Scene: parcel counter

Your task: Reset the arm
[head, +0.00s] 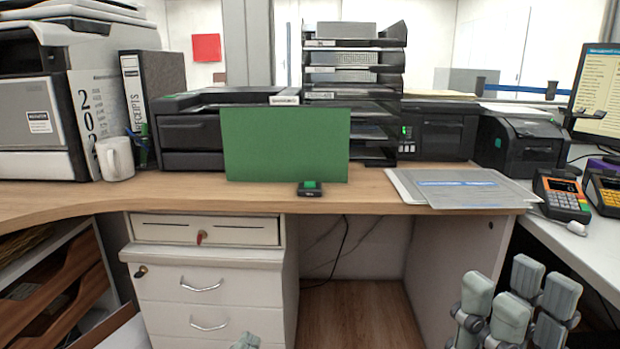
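My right gripper (518,300) is at the lower right, in front of the counter and below its top. Its grey padded fingers point up and stand apart with nothing between them, so it looks open. Of my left gripper, only a small grey tip (247,342) shows at the bottom edge, in front of the white drawers. The rest of it is out of frame, and its opening cannot be seen. Both arms are largely out of view.
White drawers (205,285) stand below. Open knee space lies right of them.

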